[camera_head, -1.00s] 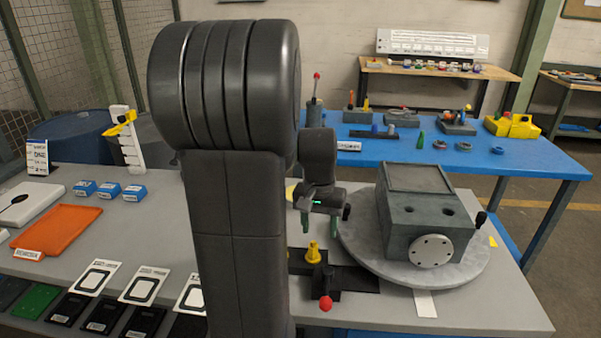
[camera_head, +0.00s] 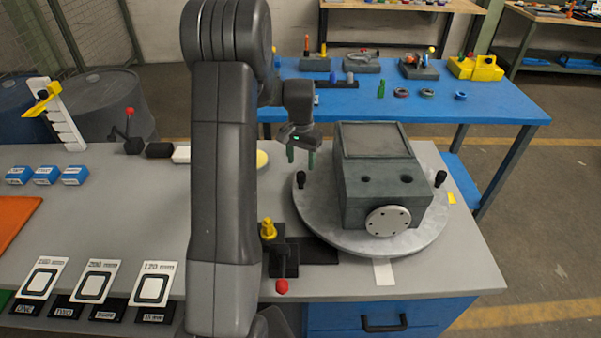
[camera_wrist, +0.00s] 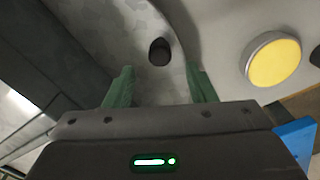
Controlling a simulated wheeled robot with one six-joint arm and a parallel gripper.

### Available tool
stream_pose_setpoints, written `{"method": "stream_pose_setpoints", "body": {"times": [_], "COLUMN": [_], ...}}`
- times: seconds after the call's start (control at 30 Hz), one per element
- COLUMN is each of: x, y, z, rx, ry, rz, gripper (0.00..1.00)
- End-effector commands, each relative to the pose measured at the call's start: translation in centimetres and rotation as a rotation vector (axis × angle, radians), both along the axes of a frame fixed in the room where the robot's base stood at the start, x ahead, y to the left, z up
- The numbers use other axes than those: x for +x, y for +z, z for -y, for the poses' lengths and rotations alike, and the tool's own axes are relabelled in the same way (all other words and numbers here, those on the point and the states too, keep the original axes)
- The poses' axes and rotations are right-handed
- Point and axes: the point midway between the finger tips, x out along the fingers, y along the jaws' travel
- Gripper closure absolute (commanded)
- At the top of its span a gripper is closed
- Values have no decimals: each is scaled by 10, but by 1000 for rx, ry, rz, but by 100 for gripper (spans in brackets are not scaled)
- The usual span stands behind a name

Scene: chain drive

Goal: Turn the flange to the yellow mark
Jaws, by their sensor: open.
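A large round grey flange plate (camera_head: 322,225) lies on the table under a dark grey block housing (camera_head: 385,180). Black knobs stand on its rim, one at the left (camera_head: 300,179) and one at the right (camera_head: 440,178). The yellow mark (camera_head: 451,198) is on the table just beyond the right rim. My gripper (camera_head: 302,159) is open and empty, with green fingers, near the left knob and appearing above or behind it. In the wrist view a black knob (camera_wrist: 160,51) shows beyond and between the open fingertips (camera_wrist: 161,82), apart from them.
A pale yellow disc (camera_wrist: 273,62) lies beside the plate. A fixture with a yellow knob (camera_head: 268,229) and a red ball (camera_head: 281,286) stands front left of the plate. A white strip (camera_head: 384,272) lies at its front. A blue table (camera_head: 480,108) stands behind.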

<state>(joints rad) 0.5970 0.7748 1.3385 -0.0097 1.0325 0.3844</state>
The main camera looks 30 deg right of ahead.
Motion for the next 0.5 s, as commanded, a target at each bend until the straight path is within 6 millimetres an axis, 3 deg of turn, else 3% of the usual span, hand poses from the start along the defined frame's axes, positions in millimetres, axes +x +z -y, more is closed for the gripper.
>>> {"method": "stream_pose_setpoints", "body": {"times": [0.2,0.5], "x": [-1,-1], "y": [-42,-66], "z": [-1,0], "rx": [3,0], "ry": [0,1], "rz": [-3,0], "gripper": [50,50]}}
